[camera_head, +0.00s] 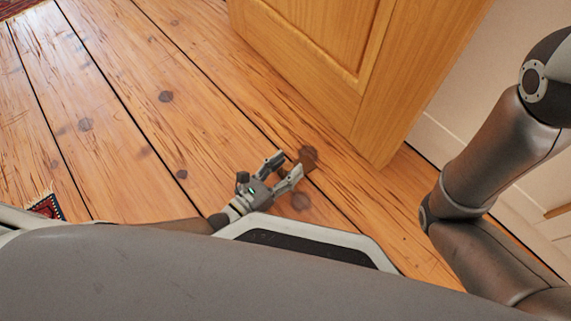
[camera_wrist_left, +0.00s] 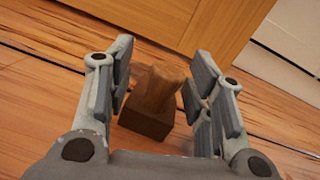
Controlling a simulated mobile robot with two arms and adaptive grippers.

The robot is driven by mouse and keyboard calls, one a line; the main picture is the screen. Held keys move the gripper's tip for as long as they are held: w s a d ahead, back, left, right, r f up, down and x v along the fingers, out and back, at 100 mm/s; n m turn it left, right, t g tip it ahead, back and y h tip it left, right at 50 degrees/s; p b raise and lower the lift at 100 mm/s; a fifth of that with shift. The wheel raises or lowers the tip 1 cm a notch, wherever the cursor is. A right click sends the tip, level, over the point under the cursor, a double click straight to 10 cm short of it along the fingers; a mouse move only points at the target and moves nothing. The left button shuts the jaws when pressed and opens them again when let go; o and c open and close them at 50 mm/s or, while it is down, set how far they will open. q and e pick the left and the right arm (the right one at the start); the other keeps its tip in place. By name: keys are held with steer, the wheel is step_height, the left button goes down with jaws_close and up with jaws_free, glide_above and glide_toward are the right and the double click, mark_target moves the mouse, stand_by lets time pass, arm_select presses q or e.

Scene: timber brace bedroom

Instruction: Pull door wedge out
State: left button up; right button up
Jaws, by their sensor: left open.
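The brown wooden door wedge (camera_wrist_left: 152,112) stands on the floor in the left wrist view, with a rounded upper part on a darker block. It lies between the two spread fingers of my left gripper (camera_wrist_left: 163,88), with a gap visible on the right side; contact on the left cannot be told. In the head view the left gripper (camera_head: 288,166) is low over the floor, open, its fingertips at the small brown wedge (camera_head: 308,161), which is partly hidden. The wooden door (camera_head: 330,60) stands just beyond; whether the wedge touches it cannot be told. My right gripper is out of view.
The plank floor (camera_head: 120,110) is clear to the left of the gripper. A white wall with a skirting board (camera_head: 436,140) runs behind the door at right. Patterned rug corners show at left (camera_head: 46,207) and top left. My right arm is at the right.

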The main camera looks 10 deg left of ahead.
arm_select(q)
step_height(320, 180, up, 10)
steer(key=shift+f, duration=0.1)
stand_by(0.4)
steer(key=shift+s, duration=0.1)
